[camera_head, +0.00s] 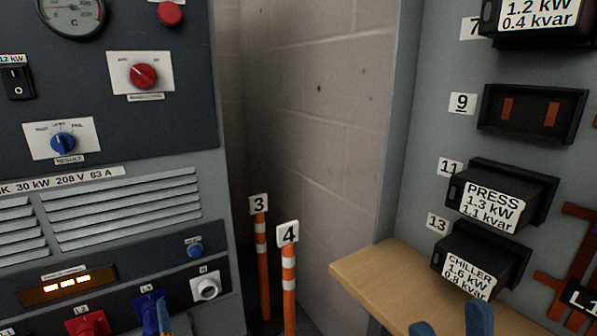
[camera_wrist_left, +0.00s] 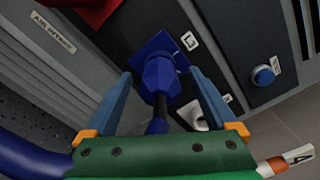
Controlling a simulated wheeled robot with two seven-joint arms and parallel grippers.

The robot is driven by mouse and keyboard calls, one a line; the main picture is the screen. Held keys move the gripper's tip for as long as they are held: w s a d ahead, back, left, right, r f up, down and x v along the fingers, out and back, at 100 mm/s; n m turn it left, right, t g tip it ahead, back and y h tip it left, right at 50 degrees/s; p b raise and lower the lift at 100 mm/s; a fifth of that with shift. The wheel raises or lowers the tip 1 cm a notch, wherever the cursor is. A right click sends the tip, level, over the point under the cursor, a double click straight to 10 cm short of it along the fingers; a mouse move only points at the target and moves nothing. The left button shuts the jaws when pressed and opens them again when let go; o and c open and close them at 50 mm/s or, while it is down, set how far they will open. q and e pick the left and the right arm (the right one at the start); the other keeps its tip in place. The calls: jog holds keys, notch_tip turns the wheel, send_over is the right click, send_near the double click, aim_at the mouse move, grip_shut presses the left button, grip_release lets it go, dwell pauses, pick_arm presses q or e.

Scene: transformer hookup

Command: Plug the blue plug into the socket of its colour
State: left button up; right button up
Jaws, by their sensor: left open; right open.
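The blue plug (camera_wrist_left: 158,78) stands at the blue socket (camera_wrist_left: 183,62) on the left cabinet's lower panel, its front end against or in the socket; full seating cannot be told. A cable runs back from it toward my gripper. In the head view the blue socket (camera_head: 147,297) is at bottom left, partly covered. My left gripper (camera_wrist_left: 160,75) is open, with one finger on each side of the plug and visible gaps; a finger also shows in the head view (camera_head: 164,318). My right gripper (camera_head: 451,327) shows only its blue fingertips at the bottom edge, open and empty.
A red connector (camera_head: 88,325) is left of the blue socket and a white socket (camera_head: 206,288) right of it. Orange posts numbered 3 (camera_head: 261,230) and 4 (camera_head: 289,270) stand beside the cabinet. A wooden shelf (camera_head: 375,270) juts out below the right panel's black modules.

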pick_arm(q)
jog(key=p+v, duration=0.1)
jog(key=v, duration=0.3)
jog(key=shift+s, duration=0.1)
jog(key=shift+s+d, duration=0.25)
jog(key=shift+s, duration=0.1)
jog(key=shift+s, duration=0.1)
jog(key=p+v, duration=0.1)
jog(key=v, duration=0.6)
jog(key=shift+p, duration=0.3)
